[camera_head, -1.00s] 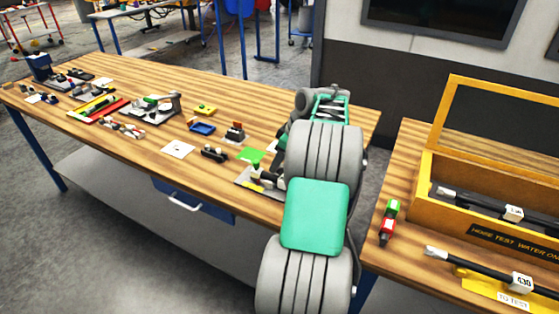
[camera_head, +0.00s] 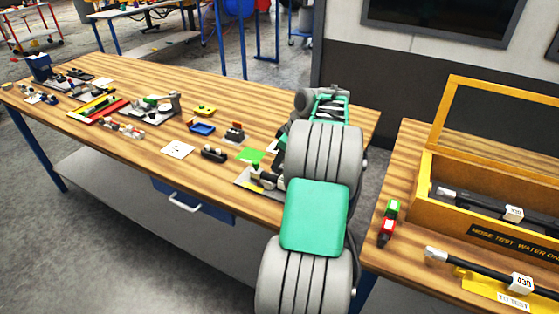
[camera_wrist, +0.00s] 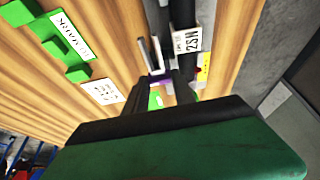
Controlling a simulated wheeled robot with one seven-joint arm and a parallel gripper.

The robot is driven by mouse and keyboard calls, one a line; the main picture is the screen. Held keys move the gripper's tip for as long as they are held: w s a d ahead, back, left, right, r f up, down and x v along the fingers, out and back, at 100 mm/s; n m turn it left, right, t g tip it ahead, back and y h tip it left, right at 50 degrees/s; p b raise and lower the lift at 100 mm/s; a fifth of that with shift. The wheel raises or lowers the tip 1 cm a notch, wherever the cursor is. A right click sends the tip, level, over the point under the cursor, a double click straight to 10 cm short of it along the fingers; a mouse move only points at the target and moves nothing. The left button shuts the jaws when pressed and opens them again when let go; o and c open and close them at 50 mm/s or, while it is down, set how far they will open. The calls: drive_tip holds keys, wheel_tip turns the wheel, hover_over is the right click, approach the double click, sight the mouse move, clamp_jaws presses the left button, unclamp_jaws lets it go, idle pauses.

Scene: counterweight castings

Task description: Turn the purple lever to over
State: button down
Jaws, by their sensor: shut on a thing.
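The purple lever (camera_wrist: 160,79) shows in the wrist view as a small purple patch between and just beyond my fingertips. My gripper (camera_wrist: 166,88) is shut on it, with dark fingers on both sides. A pale grey upright piece (camera_wrist: 154,55) stands right behind the lever. In the head view a grey base plate (camera_head: 246,184) lies near the table's front edge, partly behind my arm. The lever cannot be made out there, and its exact angle is unclear.
A black hose (camera_wrist: 182,15) with a white 2SN label (camera_wrist: 187,40) lies close by the lever. A green block (camera_wrist: 66,36) and a white card (camera_wrist: 103,91) lie to the left. A yellow crate (camera_head: 425,190) stands on the right table.

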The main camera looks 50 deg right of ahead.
drive_tip(key=shift+f+m+b, duration=0.1)
drive_tip(key=shift+m+b, duration=0.2)
drive_tip(key=shift+b, duration=0.05)
drive_tip(key=m+h+b, duration=0.1)
drive_tip(key=m+b, duration=0.1)
drive_tip(key=m, duration=0.1)
drive_tip(key=shift+a+b, duration=0.2)
drive_tip(key=shift+b, duration=0.1)
drive_tip(key=m+h+b, duration=0.2)
drive_tip(key=m, duration=0.3)
drive_tip(key=shift+w+a, duration=0.1)
drive_tip(key=m, duration=0.2)
drive_tip(key=m+g+h, duration=0.1)
drive_tip(key=m, duration=0.1)
drive_tip(key=shift+w+a+m+h+b, duration=0.1)
drive_tip(key=shift+m+h+b, duration=0.2)
drive_tip(key=shift+b, duration=0.05)
drive_tip(key=m+g, duration=0.1)
drive_tip(key=m, duration=0.1)
drive_tip(key=m+h+p, duration=0.1)
drive_tip(key=m, duration=0.1)
drive_tip(key=shift+m+g, duration=0.3)
drive_tip(key=shift+g, duration=0.1)
drive_tip(key=c, duration=1)
unclamp_jaws()
drive_tip(key=shift+c, duration=0.2)
